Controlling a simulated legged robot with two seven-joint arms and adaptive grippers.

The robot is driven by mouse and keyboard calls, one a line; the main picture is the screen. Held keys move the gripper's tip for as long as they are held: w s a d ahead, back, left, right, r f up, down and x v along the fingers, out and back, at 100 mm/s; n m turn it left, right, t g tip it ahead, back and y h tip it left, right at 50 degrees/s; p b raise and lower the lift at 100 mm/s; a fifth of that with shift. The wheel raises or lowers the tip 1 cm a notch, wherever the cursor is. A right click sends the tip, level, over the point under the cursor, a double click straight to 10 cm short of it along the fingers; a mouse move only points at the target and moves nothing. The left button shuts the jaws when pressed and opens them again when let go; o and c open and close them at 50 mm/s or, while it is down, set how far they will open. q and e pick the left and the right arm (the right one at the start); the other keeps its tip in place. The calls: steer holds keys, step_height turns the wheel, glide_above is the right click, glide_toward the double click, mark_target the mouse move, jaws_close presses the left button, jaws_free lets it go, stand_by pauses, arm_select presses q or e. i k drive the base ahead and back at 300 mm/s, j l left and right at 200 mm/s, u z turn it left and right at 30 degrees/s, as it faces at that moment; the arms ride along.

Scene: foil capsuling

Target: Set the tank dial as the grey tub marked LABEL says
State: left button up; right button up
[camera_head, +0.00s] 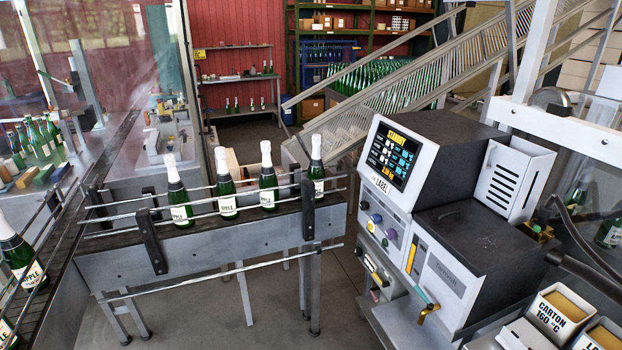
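The grey machine (400,215) stands right of centre. Its screen (393,155) reads STANDBY, with smaller lines too fine to read. A plate (380,183) below the screen reads LABEL. Several small knobs (376,218) sit on the front panel; I cannot tell which one is the tank dial, or its setting. A tub (562,314) at the lower right reads CARTON 160 °C. Beside it another tub (603,337) is cut off by the frame edge; only the start of its marking shows, seemingly "LA". Neither of my grippers is in view.
A conveyor with rails (215,235) carries several green bottles with white tops (227,190) left of the machine. A teal and brass fitting (428,306) juts from the machine's front. Dark hoses (580,235) hang at the right. Floor (270,300) shows between conveyor and machine.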

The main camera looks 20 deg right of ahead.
mark_target(363, 205)
steer(key=i, duration=0.95)
steer(key=i+u, duration=0.2)
steer(key=u, duration=0.25)
steer(key=i+l+u, duration=0.15)
steer(key=u, duration=0.3)
steer(key=l+u, duration=0.1)
steer(key=u, duration=0.5)
steer(key=i+l+u, duration=0.1)
steer(key=u, duration=0.5)
steer(key=l+u, duration=0.15)
steer(key=u, duration=0.5)
steer(key=l+u, duration=0.1)
steer(key=u, duration=0.5)
steer(key=l+u, duration=0.1)
steer(key=u, duration=0.5)
steer(key=k+u, duration=0.15)
steer(key=u, duration=0.45)
steer(key=l+u, duration=0.1)
steer(key=u, duration=0.5)
steer(key=k+u, duration=0.15)
steer(key=u, duration=0.45)
